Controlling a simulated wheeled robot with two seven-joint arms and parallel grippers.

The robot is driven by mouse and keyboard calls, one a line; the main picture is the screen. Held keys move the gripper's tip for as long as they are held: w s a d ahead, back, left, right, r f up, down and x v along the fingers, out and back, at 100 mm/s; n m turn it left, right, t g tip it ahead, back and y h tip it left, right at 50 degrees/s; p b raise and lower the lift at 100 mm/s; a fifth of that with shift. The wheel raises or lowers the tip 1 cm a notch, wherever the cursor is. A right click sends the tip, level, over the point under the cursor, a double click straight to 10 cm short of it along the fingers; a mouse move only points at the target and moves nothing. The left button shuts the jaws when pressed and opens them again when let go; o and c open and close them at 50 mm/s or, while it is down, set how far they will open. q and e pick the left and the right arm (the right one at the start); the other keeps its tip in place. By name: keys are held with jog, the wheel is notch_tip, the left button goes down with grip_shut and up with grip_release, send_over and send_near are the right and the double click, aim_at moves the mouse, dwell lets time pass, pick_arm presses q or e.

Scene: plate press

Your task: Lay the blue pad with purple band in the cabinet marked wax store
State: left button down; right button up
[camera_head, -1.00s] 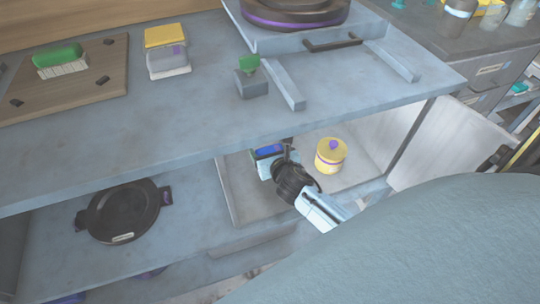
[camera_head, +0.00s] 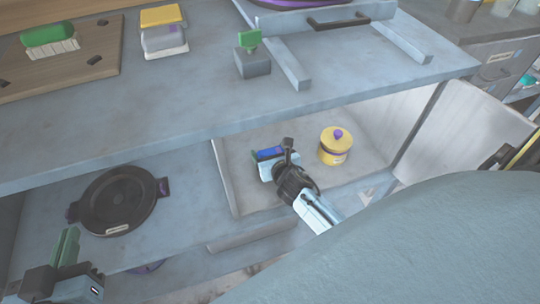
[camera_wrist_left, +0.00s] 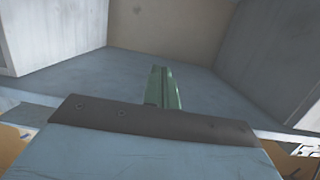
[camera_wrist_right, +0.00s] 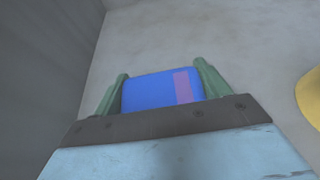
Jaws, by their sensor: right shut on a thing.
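The blue pad (camera_wrist_right: 145,92) with its purple band is held between the green fingers of my right gripper (camera_wrist_right: 161,70). In the head view the pad (camera_head: 270,153) is inside the open, pale-floored cabinet compartment (camera_head: 240,190) under the counter, left of a yellow jar. I cannot tell whether the pad touches the floor. No wax store label is readable on this compartment. My left gripper (camera_head: 66,248) is at the lower left, away from the pad. Its green fingers are together and empty in the left wrist view (camera_wrist_left: 163,85).
The yellow jar (camera_head: 335,150) with purple knob stands right of my right gripper. An open door (camera_head: 465,135) is at the right. The counter (camera_head: 190,110) hangs above. A dark round pan (camera_head: 118,200) lies on the lower left shelf.

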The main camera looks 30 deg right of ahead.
pick_arm(q)
jog(key=shift+w+d+r+t+h, duration=0.15)
jog(key=shift+r+t, duration=0.15)
jog(key=shift+r, duration=0.15)
jog(key=shift+w+d+r+t+h, duration=0.15)
jog(key=shift+r+t, duration=0.15)
jog(key=shift+r, duration=0.15)
pick_arm(e)
jog(key=shift+f, duration=0.3)
pick_arm(q)
jog(key=shift+s, duration=0.1)
pick_arm(e)
jog(key=shift+f, duration=0.1)
jog(key=o, duration=1)
pick_arm(q)
jog(key=shift+r+t, duration=0.3)
jog(key=shift+r, duration=0.1)
